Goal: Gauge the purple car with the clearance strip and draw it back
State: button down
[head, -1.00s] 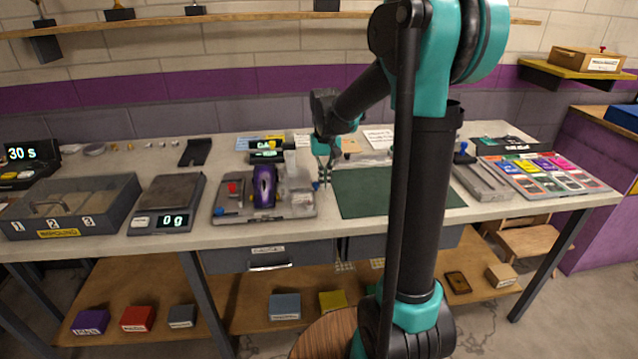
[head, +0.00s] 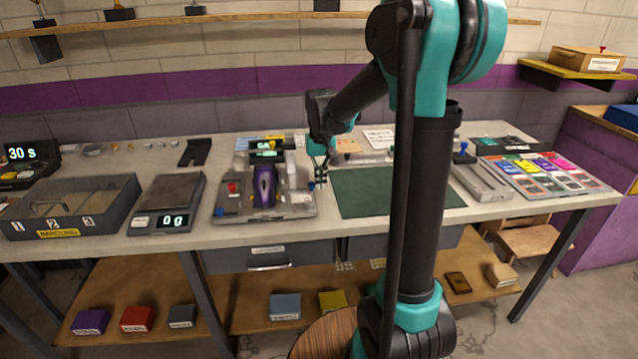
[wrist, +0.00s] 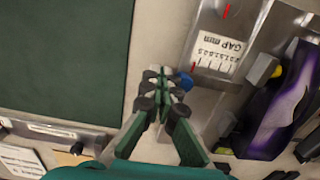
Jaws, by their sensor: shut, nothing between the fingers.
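The purple car (head: 264,187) sits on a grey fixture (head: 234,214) on the bench. It also shows at the right of the wrist view (wrist: 276,118), partly cut off by the frame edge. A scale marked "GAP mm" (wrist: 212,52) with red marks lies beside the car. My gripper (head: 320,184) is just right of the fixture, with its green fingers pointing down. In the wrist view my gripper (wrist: 163,88) is shut and empty, its tips close to a small blue knob (wrist: 184,81). I cannot tell if they touch. I cannot clearly pick out the clearance strip.
A dark green mat (head: 395,193) lies right of my gripper, clear on top. A tray of coloured cards (head: 545,172) is at the right.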

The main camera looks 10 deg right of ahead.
jog(key=shift+a, duration=1.75)
dwell(0.8)
jog(key=shift+d, duration=0.45)
dwell(0.8)
jog(key=shift+r, duration=4)
